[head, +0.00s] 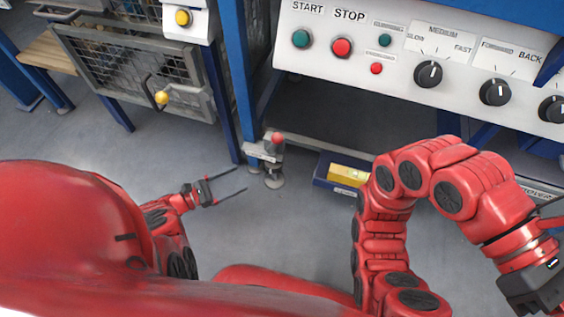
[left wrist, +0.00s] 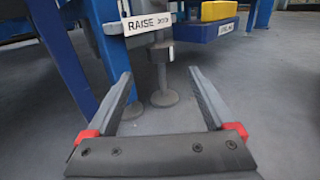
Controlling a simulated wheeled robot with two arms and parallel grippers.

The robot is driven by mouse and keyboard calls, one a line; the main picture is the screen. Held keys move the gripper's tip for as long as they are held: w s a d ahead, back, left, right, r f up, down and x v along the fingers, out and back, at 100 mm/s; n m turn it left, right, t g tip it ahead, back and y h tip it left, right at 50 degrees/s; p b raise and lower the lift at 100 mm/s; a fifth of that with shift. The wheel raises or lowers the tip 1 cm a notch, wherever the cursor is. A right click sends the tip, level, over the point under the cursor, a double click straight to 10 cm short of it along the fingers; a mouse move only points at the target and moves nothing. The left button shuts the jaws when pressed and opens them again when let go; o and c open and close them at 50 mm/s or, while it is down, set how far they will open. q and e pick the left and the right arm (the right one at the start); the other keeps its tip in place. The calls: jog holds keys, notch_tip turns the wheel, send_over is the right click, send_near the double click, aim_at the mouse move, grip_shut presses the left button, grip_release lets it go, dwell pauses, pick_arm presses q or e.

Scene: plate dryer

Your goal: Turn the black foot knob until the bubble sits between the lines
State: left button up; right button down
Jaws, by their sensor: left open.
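A dark foot knob (head: 271,150) sits on the levelling foot below the blue frame post, above a round grey foot pad (head: 274,181). In the left wrist view the dark knob (left wrist: 161,51) is on a grey stem, just under a white RAISE sign (left wrist: 150,22). My left gripper (head: 243,179) is open and empty, low over the floor, left of the foot and apart from it. In the left wrist view its fingertips (left wrist: 160,75) point toward the stem. My right gripper (head: 536,288) is partly visible at the lower right; its fingers are unclear. I cannot make out a bubble or lines.
A blue tray (head: 322,180) with a yellow block (head: 349,175) stands right of the foot. The blue post (head: 237,75) and a control panel (head: 400,60) rise behind.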

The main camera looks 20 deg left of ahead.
aim_at(274, 164)
pick_arm(q)
jog(key=x, duration=1.7)
jog(key=shift+w, duration=0.2)
